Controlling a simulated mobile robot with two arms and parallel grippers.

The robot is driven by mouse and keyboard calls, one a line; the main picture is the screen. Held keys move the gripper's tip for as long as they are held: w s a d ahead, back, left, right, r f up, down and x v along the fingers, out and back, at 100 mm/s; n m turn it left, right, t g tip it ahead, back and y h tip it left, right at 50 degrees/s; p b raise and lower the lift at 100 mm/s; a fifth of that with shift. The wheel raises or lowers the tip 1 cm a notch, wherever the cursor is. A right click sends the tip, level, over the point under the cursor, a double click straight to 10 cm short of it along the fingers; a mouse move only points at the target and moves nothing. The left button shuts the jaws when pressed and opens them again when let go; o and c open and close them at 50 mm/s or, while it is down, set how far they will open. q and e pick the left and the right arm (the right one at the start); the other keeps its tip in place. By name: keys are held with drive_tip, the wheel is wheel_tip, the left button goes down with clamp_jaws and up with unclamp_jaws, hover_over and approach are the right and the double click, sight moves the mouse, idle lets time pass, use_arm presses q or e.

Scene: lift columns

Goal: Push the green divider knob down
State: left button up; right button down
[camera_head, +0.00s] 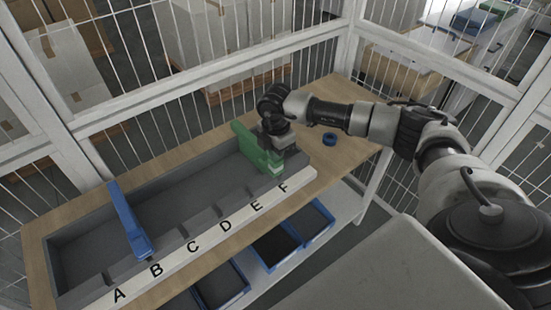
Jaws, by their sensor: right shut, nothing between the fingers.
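The green divider (247,148) stands across the long grey tray (178,193) near its right end, by the letters E and F. Its knob end is at the front, close under my right gripper (277,170). The gripper points down and is shut, with nothing held. It hides part of the divider, and I cannot tell whether it touches the knob. A blue divider (129,222) stands across the tray near the letters A and B. My left gripper does not show.
A white strip lettered A to F (205,245) runs along the tray's front. Blue bins (275,246) sit on a shelf below. White wire fencing stands behind the table.

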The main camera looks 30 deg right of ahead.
drive_tip(key=shift+f+b, duration=0.55)
drive_tip(key=shift+f, duration=0.3)
drive_tip(key=shift+r, duration=0.1)
wheel_tip(320, 180, up, 9)
drive_tip(key=p, duration=0.6)
drive_tip(key=shift+p, duration=0.35)
